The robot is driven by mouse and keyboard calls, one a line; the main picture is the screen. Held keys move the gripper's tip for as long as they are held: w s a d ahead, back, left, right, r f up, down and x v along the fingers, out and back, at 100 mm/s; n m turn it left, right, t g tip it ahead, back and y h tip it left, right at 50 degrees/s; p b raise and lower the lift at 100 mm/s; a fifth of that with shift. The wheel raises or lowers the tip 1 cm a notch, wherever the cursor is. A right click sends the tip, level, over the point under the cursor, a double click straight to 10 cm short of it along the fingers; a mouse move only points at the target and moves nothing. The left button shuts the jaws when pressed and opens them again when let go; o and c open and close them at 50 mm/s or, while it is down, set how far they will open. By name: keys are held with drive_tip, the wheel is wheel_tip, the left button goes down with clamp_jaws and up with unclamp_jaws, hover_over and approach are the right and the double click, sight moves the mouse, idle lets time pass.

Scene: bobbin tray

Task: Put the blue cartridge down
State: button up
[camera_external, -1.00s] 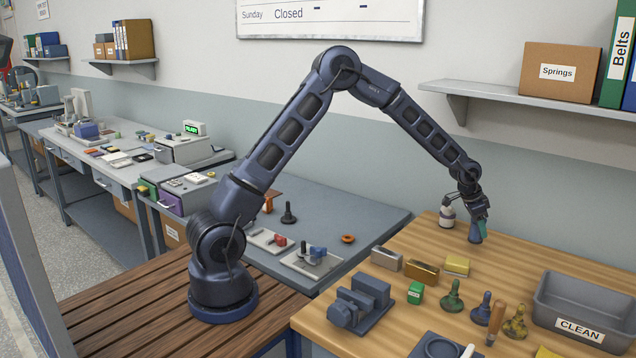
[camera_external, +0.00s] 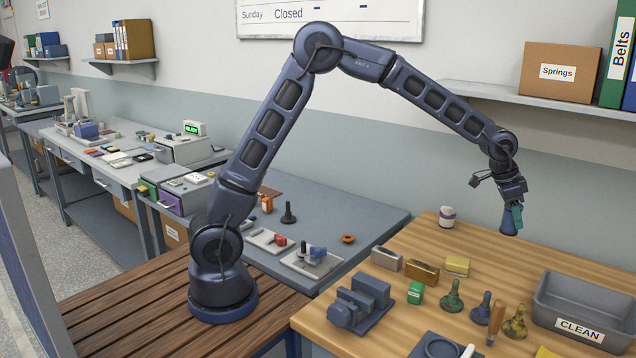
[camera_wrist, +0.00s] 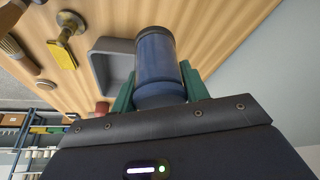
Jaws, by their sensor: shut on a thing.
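The blue cartridge (camera_external: 508,222) is in my gripper (camera_external: 514,213), held in the air near the back edge of the wooden table (camera_external: 410,285). The wrist view shows the cartridge (camera_wrist: 155,62) as a dark blue cylinder between the teal fingers of my gripper (camera_wrist: 160,88). The fingers are shut on its two sides. Its far end points away from the wrist, and the fingers partly hide its lower sides.
A grey bin labelled CLEAN (camera_external: 557,326) stands at the right. A white jar (camera_external: 447,217) stands at the back left. Pawn-shaped pieces, blocks and a blue vise (camera_external: 360,303) fill the table's front. Bare wood lies between jar and bin.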

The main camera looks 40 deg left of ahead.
drive_tip(key=s+d+r, duration=0.3)
drive_tip(key=s+d, duration=0.1)
drive_tip(key=s, duration=0.3)
drive_tip(key=shift+m, duration=0.4)
drive_tip(key=f, duration=1.9)
drive_tip(key=shift+s+f, duration=0.2)
drive_tip(key=shift+f, duration=0.2)
drive_tip(key=shift+f, duration=0.1)
drive_tip(key=o, duration=1.1)
drive_tip(key=v, duration=1.2)
drive_tip(key=shift+w+a, duration=0.15)
